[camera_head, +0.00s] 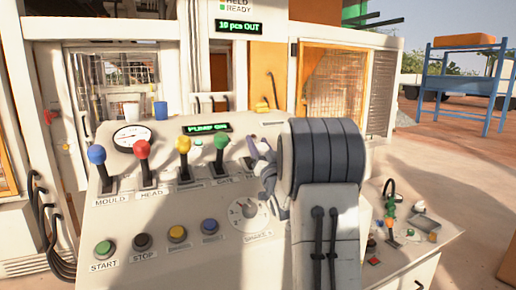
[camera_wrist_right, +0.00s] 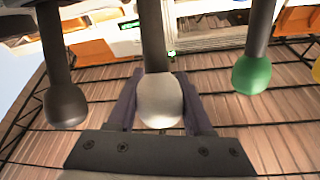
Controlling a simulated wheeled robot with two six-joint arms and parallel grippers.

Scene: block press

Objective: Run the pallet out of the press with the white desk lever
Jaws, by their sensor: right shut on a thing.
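The white knob (camera_wrist_right: 160,101) of the white desk lever sits between the two fingers of my right gripper (camera_wrist_right: 160,88) in the right wrist view. The gripper is shut on it. In the head view my right gripper (camera_head: 260,158) is at the right end of the lever row, and it and my arm hide most of the white lever. The green lever (camera_head: 221,142) stands just left of it and also shows in the wrist view (camera_wrist_right: 251,75). My left gripper is not in view. The pallet cannot be made out.
Blue (camera_head: 97,155), red (camera_head: 142,149) and yellow (camera_head: 183,146) levers stand further left on the desk. A black knob (camera_wrist_right: 66,106) flanks the white one. A desk display (camera_head: 207,128) reads PUMP ON; a sign (camera_head: 239,27) reads 10 pcs OUT. Push buttons and a dial line the desk front.

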